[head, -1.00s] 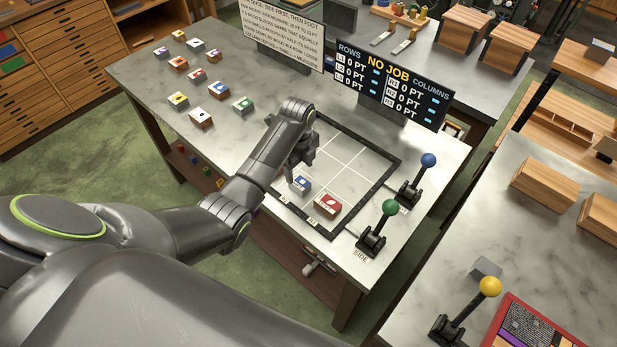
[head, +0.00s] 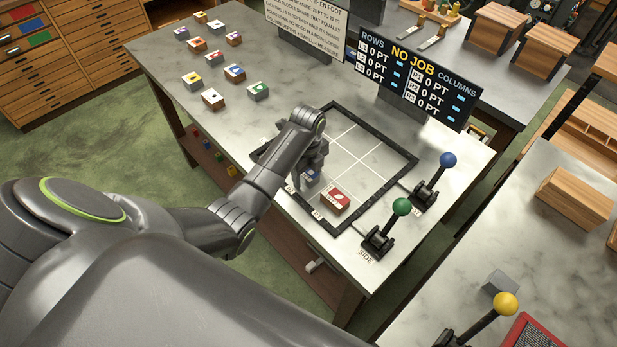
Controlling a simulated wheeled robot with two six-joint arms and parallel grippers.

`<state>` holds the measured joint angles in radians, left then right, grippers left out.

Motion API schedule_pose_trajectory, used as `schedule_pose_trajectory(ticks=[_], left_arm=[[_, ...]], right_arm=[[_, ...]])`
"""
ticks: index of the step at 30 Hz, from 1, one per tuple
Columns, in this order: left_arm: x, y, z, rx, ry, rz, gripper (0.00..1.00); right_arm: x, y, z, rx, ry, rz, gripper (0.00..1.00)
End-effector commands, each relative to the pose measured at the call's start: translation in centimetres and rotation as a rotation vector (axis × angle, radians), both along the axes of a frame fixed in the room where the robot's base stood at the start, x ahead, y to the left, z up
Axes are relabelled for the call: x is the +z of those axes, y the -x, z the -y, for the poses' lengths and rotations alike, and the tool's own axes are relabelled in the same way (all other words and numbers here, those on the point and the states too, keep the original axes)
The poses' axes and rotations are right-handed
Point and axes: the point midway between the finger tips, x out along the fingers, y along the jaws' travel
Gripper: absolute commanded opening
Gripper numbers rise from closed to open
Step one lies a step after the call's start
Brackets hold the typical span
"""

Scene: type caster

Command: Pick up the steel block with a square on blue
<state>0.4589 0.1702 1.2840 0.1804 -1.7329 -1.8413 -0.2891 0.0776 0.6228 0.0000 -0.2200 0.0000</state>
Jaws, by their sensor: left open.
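A small block with a blue top and greyish sides (head: 311,179) sits in the near-left part of the black-framed grid (head: 372,160) on the marble table. The mark on its top is too small and too covered to make out. My left gripper (head: 311,170) is open, pointing down right at this block, and its fingers hide part of it. I cannot tell whether they touch it. A block with a red top and wooden sides (head: 335,201) sits just to the right, in the near corner of the grid. My right gripper is not in view.
Several blocks with coloured tops, one of them blue (head: 235,73), stand at the table's far left. A green-knobbed lever (head: 401,207) and a blue-knobbed lever (head: 447,160) stand right of the grid. A scoreboard (head: 414,77) stands behind it.

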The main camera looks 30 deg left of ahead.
Motion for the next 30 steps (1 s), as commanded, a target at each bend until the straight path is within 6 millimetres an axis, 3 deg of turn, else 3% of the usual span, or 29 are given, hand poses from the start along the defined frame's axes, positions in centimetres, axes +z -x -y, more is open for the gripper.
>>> schedule_pose_trajectory(ticks=[3,15,23,30], left_arm=[[0.1,0.0,0.0,0.0,0.0,0.0,0.6],[0.1,0.0,0.0,0.0,0.0,0.0,0.09],[0.3,-0.1,0.0,0.0,0.0,0.002,0.09],[3.5,-0.3,0.0,-0.001,-0.001,0.009,0.09]], right_arm=[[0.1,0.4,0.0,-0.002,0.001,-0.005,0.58],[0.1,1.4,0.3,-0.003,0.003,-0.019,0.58],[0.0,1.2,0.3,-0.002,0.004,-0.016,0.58],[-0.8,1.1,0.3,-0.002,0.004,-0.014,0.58]])
